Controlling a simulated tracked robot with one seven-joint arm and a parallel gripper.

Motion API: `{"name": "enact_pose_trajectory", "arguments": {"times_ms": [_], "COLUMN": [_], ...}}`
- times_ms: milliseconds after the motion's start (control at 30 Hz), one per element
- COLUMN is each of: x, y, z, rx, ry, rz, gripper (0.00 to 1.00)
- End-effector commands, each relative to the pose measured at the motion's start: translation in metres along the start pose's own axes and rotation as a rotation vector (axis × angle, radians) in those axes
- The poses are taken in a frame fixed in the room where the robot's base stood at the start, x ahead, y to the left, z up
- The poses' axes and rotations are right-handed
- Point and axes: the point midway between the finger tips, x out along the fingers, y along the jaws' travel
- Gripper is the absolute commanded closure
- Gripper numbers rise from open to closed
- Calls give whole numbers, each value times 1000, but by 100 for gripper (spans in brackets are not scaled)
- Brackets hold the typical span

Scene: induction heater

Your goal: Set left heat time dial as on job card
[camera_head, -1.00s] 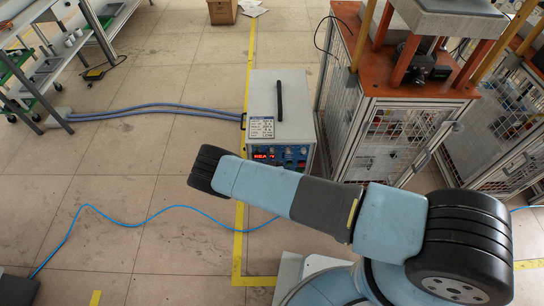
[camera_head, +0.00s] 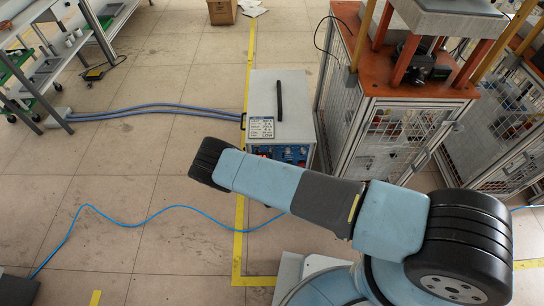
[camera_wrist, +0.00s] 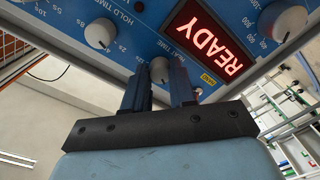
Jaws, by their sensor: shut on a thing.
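The induction heater (camera_head: 297,118) is a pale box with a blue front panel (camera_head: 290,152). A printed card (camera_head: 261,128), its text too small to read, lies at its front left edge. In the wrist view, my gripper (camera_wrist: 159,75) is shut on a small pale dial (camera_wrist: 158,66) on the blue panel. The fingers partly hide this dial, and its setting cannot be read. A larger dial (camera_wrist: 100,33) near "HOLD TIME" lettering is at left; another large dial (camera_wrist: 284,20) is at upper right. The red display (camera_wrist: 207,42) reads READY.
A caged press stand with an orange top (camera_head: 432,84) is close to the heater's right. Blue-grey hoses (camera_head: 165,107) run left from the heater. A blue cable (camera_head: 130,222) crosses the floor. A shelf rack (camera_head: 75,45) is at upper left; floor between is mostly clear.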

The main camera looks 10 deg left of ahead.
Motion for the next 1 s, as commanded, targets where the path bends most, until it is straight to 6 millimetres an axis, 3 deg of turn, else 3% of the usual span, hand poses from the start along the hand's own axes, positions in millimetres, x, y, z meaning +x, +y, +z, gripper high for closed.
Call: {"name": "enact_pose_trajectory", "arguments": {"times_ms": [300, 833, 867, 1000], "x": [0, -1, -1, 0], "y": [-3, -4, -4, -3], "z": [-2, -3, -3, -3], "rx": [-117, -138, -138, -138], "ry": [-1, 0, 0, -1], "rz": [-5, -7, -8, -6], "gripper": [100, 100, 72, 58]}}
